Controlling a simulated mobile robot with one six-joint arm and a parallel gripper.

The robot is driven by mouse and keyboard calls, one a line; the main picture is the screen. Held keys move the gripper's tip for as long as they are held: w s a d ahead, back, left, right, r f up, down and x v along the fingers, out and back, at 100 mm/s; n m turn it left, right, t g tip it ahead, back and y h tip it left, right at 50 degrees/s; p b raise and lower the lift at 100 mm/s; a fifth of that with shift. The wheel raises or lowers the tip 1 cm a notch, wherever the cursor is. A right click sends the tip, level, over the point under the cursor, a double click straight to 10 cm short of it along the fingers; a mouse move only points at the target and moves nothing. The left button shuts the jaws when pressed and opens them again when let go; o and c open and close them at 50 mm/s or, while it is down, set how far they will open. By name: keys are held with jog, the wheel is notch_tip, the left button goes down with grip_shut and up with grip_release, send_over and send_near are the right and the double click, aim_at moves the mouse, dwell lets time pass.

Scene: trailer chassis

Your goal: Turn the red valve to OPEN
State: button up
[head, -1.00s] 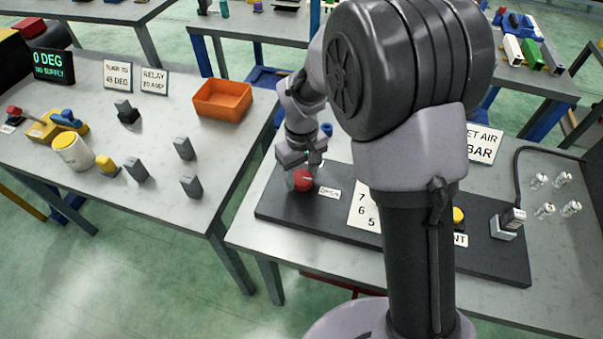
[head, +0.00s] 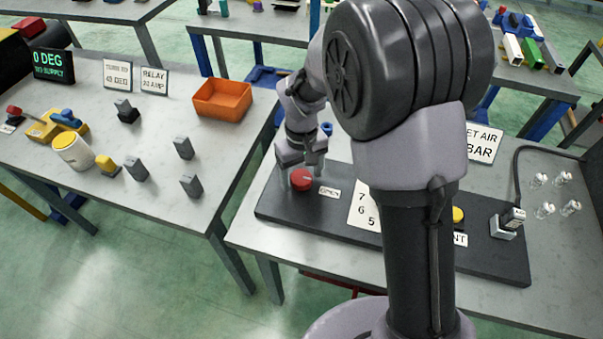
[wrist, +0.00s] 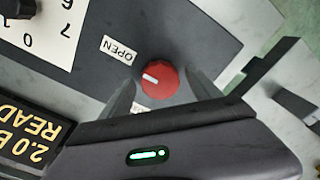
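The red valve (head: 302,180) is a round knob at the left end of a dark panel (head: 275,205). The OPEN label (head: 329,192) lies just right of it in the head view. In the wrist view the valve (wrist: 160,80) has a white pointer mark aimed left and slightly up, roughly toward the OPEN label (wrist: 118,50) at its upper left. My gripper (head: 301,162) is above and behind the valve. In the wrist view its two fingers (wrist: 163,82) stand apart on either side of the valve, open, with nothing held.
A number card (head: 363,205), a yellow button (head: 458,216) and a cabled block (head: 506,226) sit farther right on the panel. My arm hides part of the panel. The left table holds an orange bin (head: 222,98) and several small parts.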

aim_at(302, 177)
notch_tip(302, 177, up, 18)
jog(key=p, duration=0.6)
jog(key=shift+f, duration=0.25)
